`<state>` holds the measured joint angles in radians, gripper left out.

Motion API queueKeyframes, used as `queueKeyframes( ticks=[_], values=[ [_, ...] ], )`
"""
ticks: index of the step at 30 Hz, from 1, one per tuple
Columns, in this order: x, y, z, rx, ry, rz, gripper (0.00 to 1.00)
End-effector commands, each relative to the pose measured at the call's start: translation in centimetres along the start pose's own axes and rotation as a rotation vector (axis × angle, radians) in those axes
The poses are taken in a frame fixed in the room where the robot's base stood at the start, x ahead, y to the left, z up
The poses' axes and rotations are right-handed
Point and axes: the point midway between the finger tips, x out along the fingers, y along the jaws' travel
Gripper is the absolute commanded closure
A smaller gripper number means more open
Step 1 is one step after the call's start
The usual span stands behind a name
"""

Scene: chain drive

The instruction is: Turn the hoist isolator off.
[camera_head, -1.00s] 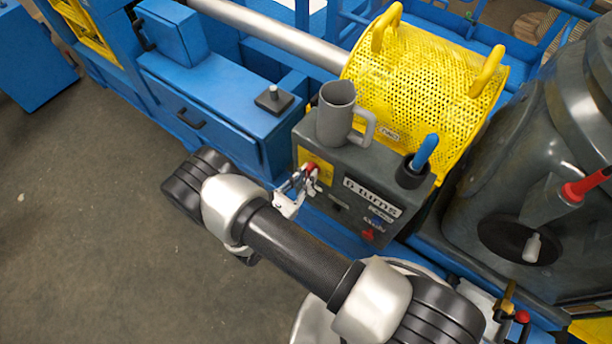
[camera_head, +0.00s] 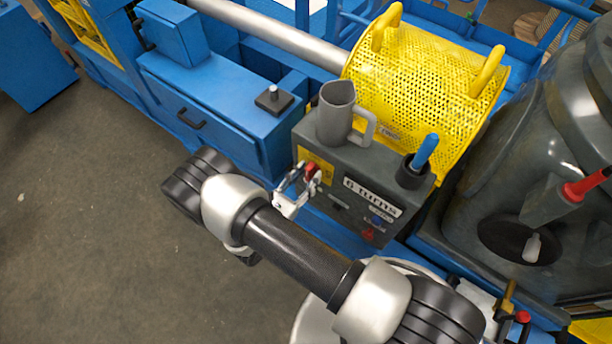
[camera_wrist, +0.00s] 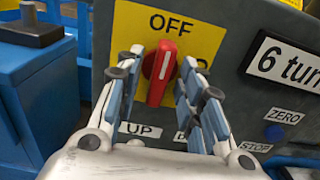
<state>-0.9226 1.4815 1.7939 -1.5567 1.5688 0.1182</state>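The hoist isolator is a red rotary handle (camera_wrist: 160,73) on a yellow plate (camera_wrist: 197,28) on the grey control box. Its white line points up, leaning slightly right, towards the word OFF printed above it. The handle (camera_head: 310,171) also shows small in the head view. My gripper (camera_wrist: 164,80) is open in the wrist view, with one blue-padded finger on each side of the handle and a visible gap on both sides. In the head view my gripper (camera_head: 305,184) is at the box front. The right finger partly hides another label on the plate.
A grey mug (camera_head: 336,118) and a dark cup with a blue handle (camera_head: 425,152) stand on the box. A "6 turns" label (camera_wrist: 290,62), a blue ZERO button (camera_wrist: 274,133) and UP and STOP labels are nearby. A yellow perforated guard (camera_head: 420,85) stands behind.

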Motion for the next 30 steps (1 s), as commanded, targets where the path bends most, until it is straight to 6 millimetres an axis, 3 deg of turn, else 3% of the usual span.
queueKeyframes(
  ticks=[5,8,21,30],
  values=[
    [-0.6,0.1,0.0,0.001,0.0,0.003,0.65],
    [-2.0,0.1,0.0,0.001,0.0,0.005,0.65],
    [-10.6,0.1,0.0,0.002,0.0,0.004,0.65],
    [-12.1,0.0,0.0,0.0,0.0,0.0,0.65]
  ],
)
